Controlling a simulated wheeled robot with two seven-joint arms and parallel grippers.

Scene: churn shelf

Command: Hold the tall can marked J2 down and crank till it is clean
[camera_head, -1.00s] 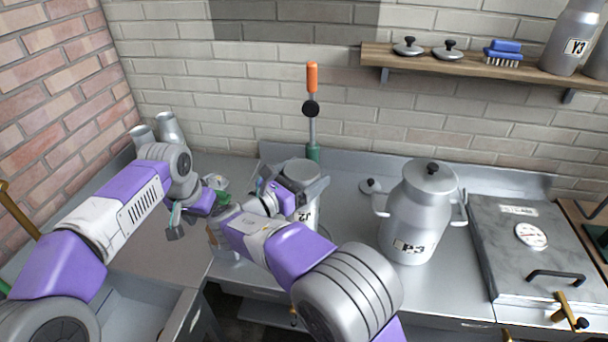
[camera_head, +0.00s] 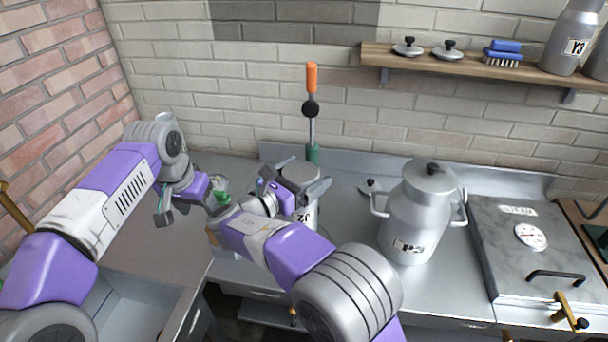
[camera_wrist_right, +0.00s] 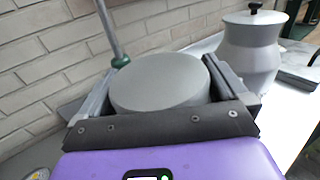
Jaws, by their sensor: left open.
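The tall grey can marked J2 (camera_head: 303,216) stands on the counter, its lower part and part of its label hidden by my right arm. Its round grey top (camera_wrist_right: 160,82) shows in the right wrist view. My right gripper (camera_head: 294,184) is around the can near the top, one finger on each side, and appears shut on it. My left gripper (camera_head: 188,208) is open and empty, left of the can. A small green part (camera_head: 221,186) shows just beyond it, mostly hidden; I cannot tell if it belongs to a crank.
An upright lever with an orange handle (camera_head: 312,78) stands behind the can. A lidded can marked P3 (camera_head: 415,225) stands right, beside a grey box with a gauge (camera_head: 520,260). A wall shelf (camera_head: 470,65) holds lids and a brush. A sink (camera_head: 140,300) lies front left.

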